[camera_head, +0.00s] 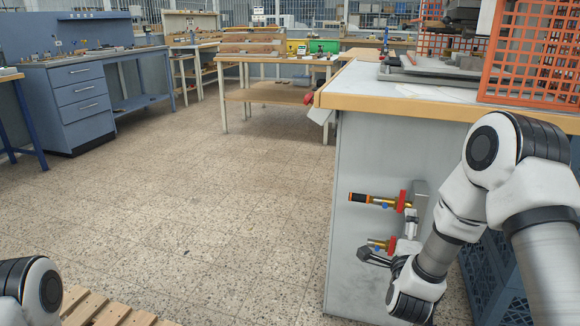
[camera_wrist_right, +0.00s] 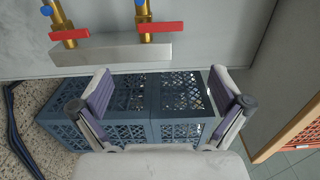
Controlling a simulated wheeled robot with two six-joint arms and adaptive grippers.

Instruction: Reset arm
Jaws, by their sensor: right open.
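My right arm (camera_head: 465,210) is bent down in front of the grey side of the workbench at the right in the head view. My right gripper (camera_head: 376,258) is small and dark there, close in the picture to the lower brass fitting. In the right wrist view my right gripper (camera_wrist_right: 160,82) is open, its two fingers wide apart with nothing between them. Blue plastic crates (camera_wrist_right: 130,95) show behind the fingers. Only a white and black joint of my left arm (camera_head: 40,285) shows at the bottom left; its gripper is out of the picture.
Brass valves with red handles (camera_head: 402,201) stick out from the workbench (camera_head: 350,180); they also show in the wrist view (camera_wrist_right: 160,28). An orange crate (camera_head: 540,60) stands on the bench top. A wooden pallet (camera_head: 105,310) lies bottom left. The middle floor is clear.

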